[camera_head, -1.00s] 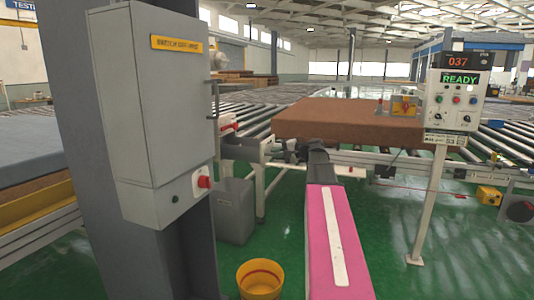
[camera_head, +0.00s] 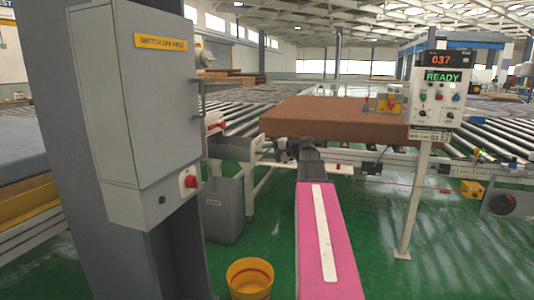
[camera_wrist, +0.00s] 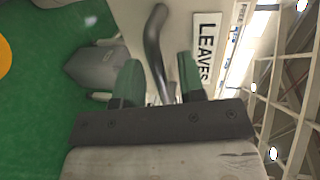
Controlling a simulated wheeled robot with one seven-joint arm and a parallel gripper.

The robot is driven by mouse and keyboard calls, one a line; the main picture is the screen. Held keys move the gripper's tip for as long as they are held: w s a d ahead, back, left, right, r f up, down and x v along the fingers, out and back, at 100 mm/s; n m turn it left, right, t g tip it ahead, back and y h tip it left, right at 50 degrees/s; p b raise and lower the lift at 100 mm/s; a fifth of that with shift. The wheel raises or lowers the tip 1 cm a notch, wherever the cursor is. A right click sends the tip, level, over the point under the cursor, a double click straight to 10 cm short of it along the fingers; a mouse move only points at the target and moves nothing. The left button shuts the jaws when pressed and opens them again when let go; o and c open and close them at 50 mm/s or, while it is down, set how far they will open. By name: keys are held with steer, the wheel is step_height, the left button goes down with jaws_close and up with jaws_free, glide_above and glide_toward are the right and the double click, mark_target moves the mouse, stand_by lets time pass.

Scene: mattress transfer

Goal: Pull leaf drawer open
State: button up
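In the wrist view, a dark curved bar handle (camera_wrist: 154,45) stands on a pale panel (camera_wrist: 184,30) with a white label reading "LEAVES" (camera_wrist: 206,48). My gripper (camera_wrist: 160,82) has its two green fingers apart, one on each side of the handle's lower part. The gap beside the bar looks clear, and contact with it cannot be made out. In the head view, my pink arm reaches forward to the near side of the conveyor. My gripper (camera_head: 284,151) is small and dark there, and the drawer front cannot be made out.
A grey switch cabinet (camera_head: 150,100) on a post fills the left. A grey bin (camera_head: 222,210) and a yellow bucket (camera_head: 249,278) stand on the green floor. A brown mattress (camera_head: 325,117) lies on rollers, and a READY control panel (camera_head: 436,100) stands at right.

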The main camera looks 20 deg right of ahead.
steer(key=v, duration=1)
steer(key=shift+d, duration=0.2)
steer(key=shift+s, duration=0.1)
steer(key=s+a+f+n+g+h, duration=0.1)
steer(key=s+a+f+g+h, duration=0.15)
steer(key=a+f, duration=0.7)
steer(key=s+a+f+n+g+h, duration=0.1)
steer(key=s+a+f+g+h, duration=0.15)
steer(key=a+f, duration=0.7)
steer(key=s+a+f+n+g+h, duration=0.2)
steer(key=s+f, duration=0.4)
steer(key=f, duration=0.5)
steer(key=s+a+f+n+g+h, duration=0.2)
steer(key=s+f+h, duration=0.3)
steer(key=f, duration=0.5)
steer(key=s+a+n, duration=0.1)
steer(key=s, duration=0.1)
steer(key=shift+s+a+f+h, duration=0.2)
steer(key=shift+s+f+h, duration=0.1)
steer(key=shift+f, duration=0.1)
